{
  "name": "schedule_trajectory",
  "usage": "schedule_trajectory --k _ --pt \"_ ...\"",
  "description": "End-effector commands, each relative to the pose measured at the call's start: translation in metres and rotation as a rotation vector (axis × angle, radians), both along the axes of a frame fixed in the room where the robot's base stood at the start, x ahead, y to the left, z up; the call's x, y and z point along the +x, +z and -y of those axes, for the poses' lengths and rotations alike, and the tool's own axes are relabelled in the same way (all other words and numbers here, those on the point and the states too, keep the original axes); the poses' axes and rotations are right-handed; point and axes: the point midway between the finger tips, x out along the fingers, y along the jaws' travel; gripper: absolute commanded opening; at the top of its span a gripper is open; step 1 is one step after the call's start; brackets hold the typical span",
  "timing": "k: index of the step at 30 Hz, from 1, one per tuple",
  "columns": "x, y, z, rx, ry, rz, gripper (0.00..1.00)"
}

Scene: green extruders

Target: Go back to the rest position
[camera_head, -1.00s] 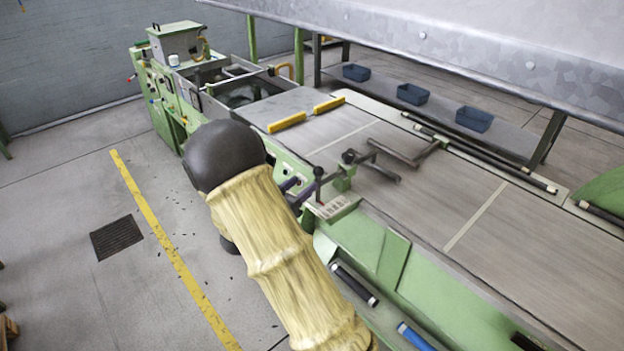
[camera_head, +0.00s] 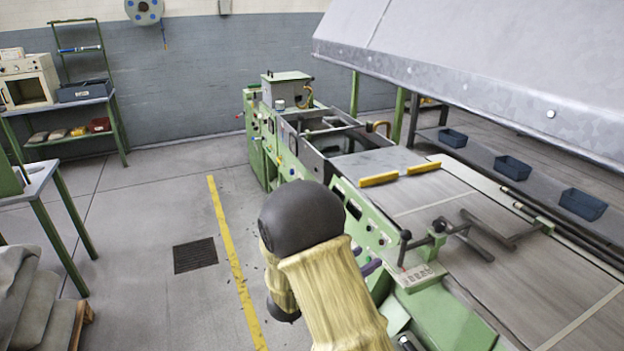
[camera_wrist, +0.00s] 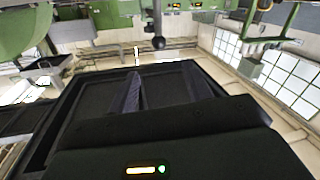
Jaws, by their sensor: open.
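My gripper (camera_wrist: 150,110) fills the lower middle of the wrist view as a large dark shape with a small lit indicator. It is open, and I see nothing held in it. Its finger edges are hard to make out against the dark parts. In the head view my arm, in a yellowish sleeve with a black rounded joint, rises from the bottom middle beside the green extruder (camera_head: 440,305).
A grey metal hood (camera_head: 470,70) overhangs the bed. Blue bins (camera_head: 512,168) stand on a shelf behind. A green-legged table (camera_head: 45,180) and a shelf rack with a white oven (camera_head: 28,82) are at the left. The floor around the yellow line (camera_head: 232,255) is open.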

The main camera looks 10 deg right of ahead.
Motion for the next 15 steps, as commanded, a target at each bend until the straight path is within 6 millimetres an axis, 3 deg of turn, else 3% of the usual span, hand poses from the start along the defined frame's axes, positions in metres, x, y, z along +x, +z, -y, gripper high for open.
schedule_trajectory --k 7,11,15 --pt "0.023 0.005 -0.001 0.188 0.175 -0.02 0.5" --pt "0.035 0.007 -0.013 0.351 0.341 -0.069 0.5" --pt "0.034 0.01 -0.03 0.507 0.505 -0.159 0.5"
